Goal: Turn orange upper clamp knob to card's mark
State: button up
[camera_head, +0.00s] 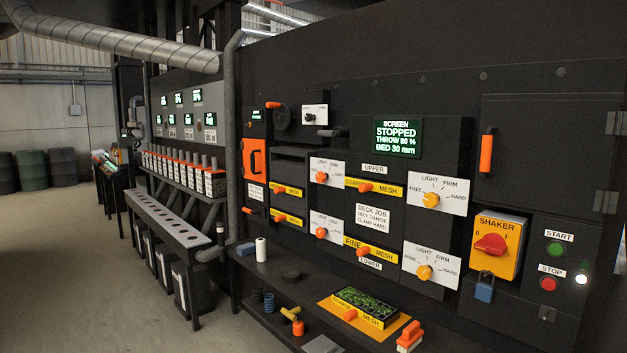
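The upper row has two clamp dials with LIGHT, FIRM and HARD markings. The left one carries a red-orange knob (322,177). The right one carries a yellow-orange knob (431,200) on a white plate (455,187) marked FREE, LIGHT, FIRM, HARD. I cannot tell exactly which mark either knob points at. The job card (373,218) between the dials reads DECK JOB, DECK COARSE, CLAMP HARD. My gripper is not in view.
A lower red-orange knob (321,233) and a lower yellow-orange knob (424,272) sit below. COARSE MESH (388,190) and FINE MESH (378,254) drawers have orange handles. A cluttered shelf (269,268) juts out underneath. The shaker switch (491,244) is at right. The screen (397,138) reads STOPPED.

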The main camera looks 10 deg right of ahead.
aim_at(320, 176)
jog(key=z, duration=0.1)
jog(key=i, duration=0.95)
jog(key=u, duration=0.05)
